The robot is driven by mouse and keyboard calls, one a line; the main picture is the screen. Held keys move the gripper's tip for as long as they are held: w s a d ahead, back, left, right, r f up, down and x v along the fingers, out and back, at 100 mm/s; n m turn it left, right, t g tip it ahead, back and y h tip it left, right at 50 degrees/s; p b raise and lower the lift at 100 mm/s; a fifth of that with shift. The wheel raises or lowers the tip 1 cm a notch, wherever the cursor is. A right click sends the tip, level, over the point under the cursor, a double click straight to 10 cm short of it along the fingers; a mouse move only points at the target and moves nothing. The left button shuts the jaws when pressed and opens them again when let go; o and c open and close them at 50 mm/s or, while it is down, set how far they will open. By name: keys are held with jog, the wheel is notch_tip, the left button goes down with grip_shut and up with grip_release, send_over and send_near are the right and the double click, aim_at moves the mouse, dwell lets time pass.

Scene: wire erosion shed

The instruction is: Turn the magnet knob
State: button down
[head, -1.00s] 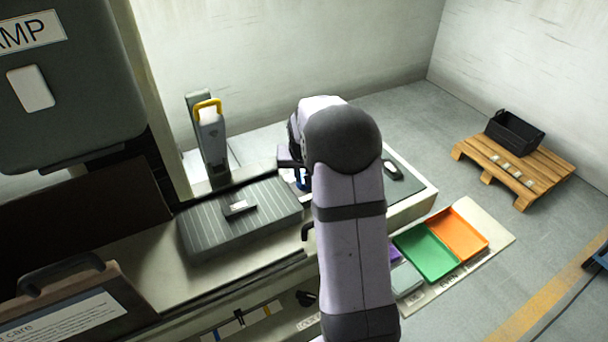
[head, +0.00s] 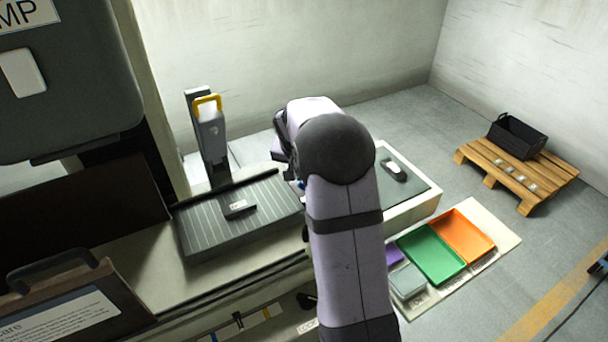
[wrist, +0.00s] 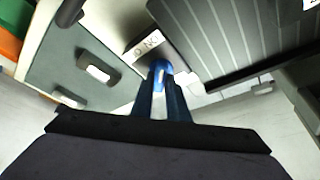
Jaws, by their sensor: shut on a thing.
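In the wrist view, my gripper (wrist: 161,86) points at the end of the grey ribbed chuck block (wrist: 225,35). Its two dark blue fingers are shut on a bright blue piece with a pale mark, which looks like the magnet knob (wrist: 159,68). A white label plate (wrist: 148,46) with dark lettering lies just beyond it, partly covered. In the head view, the ribbed block (head: 205,232) lies on the bench left of my arm, with a small dark part (head: 239,208) on top. My wrist hides the knob there.
A grey-green mat (head: 412,188) with a small pale-and-dark object (head: 394,171) lies right of my arm. A grey upright device with a yellow handle (head: 208,125) stands behind the block. Green (head: 432,254) and orange (head: 461,235) trays lie on the floor.

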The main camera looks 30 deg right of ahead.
jog(key=c, duration=1.7)
grip_release()
jog(key=shift+r, duration=0.1)
jog(key=b+v, duration=0.2)
jog(key=v, duration=0.5)
jog(key=shift+r, duration=0.15)
jog(key=s+a+f+n+g+y, duration=0.1)
jog(key=s+a+f+n, duration=0.2)
jog(key=s, duration=0.5)
jog(key=s+a+f+n+g+y, duration=0.1)
jog(key=s+a+f+n, duration=0.2)
jog(key=s+a, duration=0.5)
jog(key=s+a+f+n+g+y, duration=0.1)
jog(key=s+a+f+n, duration=0.2)
jog(key=s, duration=0.7)
jog(key=shift+s+a+f, duration=0.1)
jog(key=shift+a+f, duration=0.55)
jog(key=shift+a, duration=0.1)
jog(key=shift+s+a+f, duration=0.15)
jog(key=shift+a+f, duration=0.5)
jog(key=shift+a, duration=0.1)
